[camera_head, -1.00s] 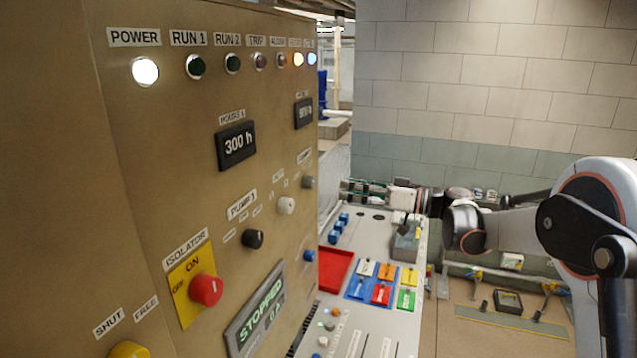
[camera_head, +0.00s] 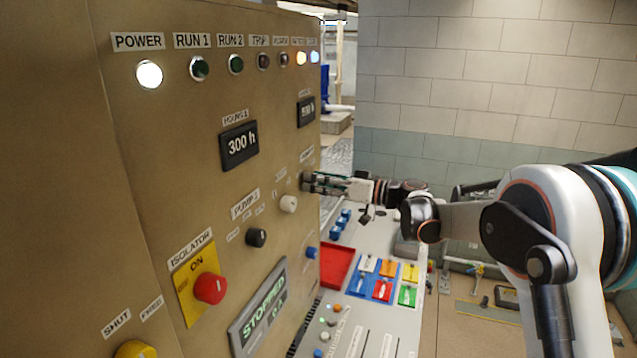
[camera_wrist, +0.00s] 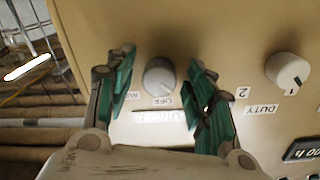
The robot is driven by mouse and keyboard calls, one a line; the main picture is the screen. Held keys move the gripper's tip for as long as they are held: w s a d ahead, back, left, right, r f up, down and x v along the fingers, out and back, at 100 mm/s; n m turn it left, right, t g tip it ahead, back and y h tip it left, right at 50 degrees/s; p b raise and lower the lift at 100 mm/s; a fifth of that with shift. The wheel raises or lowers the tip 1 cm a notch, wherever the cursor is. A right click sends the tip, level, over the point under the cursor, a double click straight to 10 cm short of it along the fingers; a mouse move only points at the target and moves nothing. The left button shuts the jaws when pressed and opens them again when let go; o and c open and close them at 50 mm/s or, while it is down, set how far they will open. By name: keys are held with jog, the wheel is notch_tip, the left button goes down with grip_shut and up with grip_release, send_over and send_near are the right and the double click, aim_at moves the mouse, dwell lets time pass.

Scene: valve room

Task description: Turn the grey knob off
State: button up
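The grey knob (camera_wrist: 158,77) shows in the wrist view on the tan panel, with a label reading OFF beside it. My gripper (camera_wrist: 161,66) is open, with one green-padded finger on each side of the knob. Gaps show between the knob and both fingers, so they do not appear to touch it. In the head view my gripper (camera_head: 309,182) is at the panel's far right edge and hides the grey knob.
A white knob marked DUTY (camera_wrist: 288,71) is close to the right finger; it also shows in the head view (camera_head: 289,204). A black knob (camera_head: 256,237) and red isolator knob (camera_head: 210,288) are nearer. A bench with a red tray (camera_head: 335,264) and coloured switches stands below the arm.

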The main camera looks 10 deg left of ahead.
jog(key=c, duration=0.9)
jog(key=shift+m, duration=0.3)
jog(key=shift+m+b, duration=2.15)
jog(key=shift+m, duration=1.85)
jog(key=shift+r, duration=0.1)
jog(key=o, duration=1.1)
jog(key=shift+c, duration=0.2)
